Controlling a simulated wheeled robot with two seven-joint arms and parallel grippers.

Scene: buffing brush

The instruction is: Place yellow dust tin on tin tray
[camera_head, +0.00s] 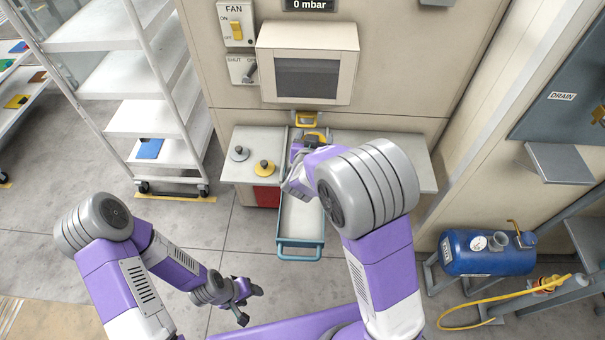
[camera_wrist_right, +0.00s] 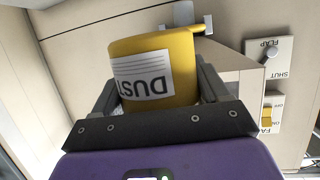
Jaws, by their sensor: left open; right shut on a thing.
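The yellow dust tin (camera_wrist_right: 155,75) is between the fingers of my right gripper (camera_wrist_right: 158,95) in the right wrist view, with its "DUST" label upside down. In the head view my right gripper (camera_head: 298,168) is over the back part of a long pale tray with a teal rim and handle (camera_head: 299,250). A bit of yellow (camera_head: 318,135) shows just beyond it; the hand hides most of the tin. I cannot tell whether the tin touches anything below, or whether this tray is the tin tray. My left gripper (camera_head: 246,301) is open and empty, low over the floor.
Two knobbed weights, one grey (camera_head: 239,153) and one yellow (camera_head: 264,168), stand on the bench left of the tray. A boxy hood with a dark window (camera_head: 307,78) overhangs behind. A white shelf rack (camera_head: 150,120) stands left; a blue tank (camera_head: 487,252) stands right.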

